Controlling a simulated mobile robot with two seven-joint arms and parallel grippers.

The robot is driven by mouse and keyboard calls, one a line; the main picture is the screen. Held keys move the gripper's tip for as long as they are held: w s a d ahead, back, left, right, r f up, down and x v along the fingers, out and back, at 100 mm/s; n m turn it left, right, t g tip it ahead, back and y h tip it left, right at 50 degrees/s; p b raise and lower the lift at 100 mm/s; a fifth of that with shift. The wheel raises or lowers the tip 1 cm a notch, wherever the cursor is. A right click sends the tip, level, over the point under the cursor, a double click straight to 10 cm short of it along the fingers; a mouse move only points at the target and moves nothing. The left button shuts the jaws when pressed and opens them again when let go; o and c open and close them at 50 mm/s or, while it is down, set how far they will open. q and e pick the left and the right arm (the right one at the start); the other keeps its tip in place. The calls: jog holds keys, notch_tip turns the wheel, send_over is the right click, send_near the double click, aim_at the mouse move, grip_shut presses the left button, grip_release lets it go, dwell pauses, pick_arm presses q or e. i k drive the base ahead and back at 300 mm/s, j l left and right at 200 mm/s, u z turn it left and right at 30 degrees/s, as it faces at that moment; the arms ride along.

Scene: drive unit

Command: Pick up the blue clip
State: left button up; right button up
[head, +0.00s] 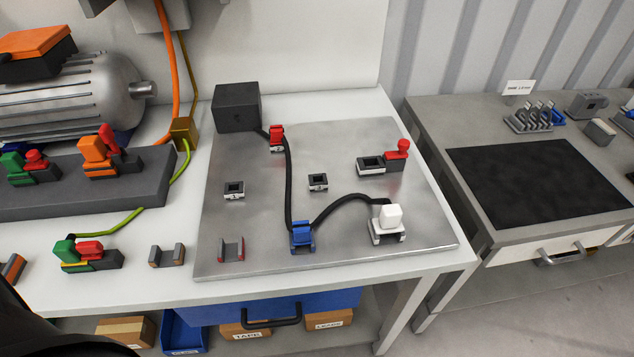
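A blue clip (302,236) sits near the front edge of the metal plate (330,258). A black cable (288,185) leads from a dark box, past a red clip (277,137), down to the blue clip, then on to a white connector (390,216). The blue clip appears to be around the cable. Another small blue piece (558,116) lies beside several grey clips on the right-hand table; its exact shape is too small to tell. Neither gripper is in view; only a dark part, probably my arm, shows at the bottom left corner.
A dark box (237,107) stands at the plate's back left. Small black sockets (234,190), an empty red-tipped bracket (231,250) and a red switch (402,149) are also on the plate. A motor (70,95) stands left.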

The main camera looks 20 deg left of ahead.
aim_at(301, 235)
jog(key=l+u, duration=0.1)
jog(key=u, duration=0.25)
jog(key=l+u, duration=0.1)
jog(key=u, duration=0.25)
jog(key=l+u, duration=0.1)
jog(key=u, duration=0.25)
jog(key=k, duration=0.05)
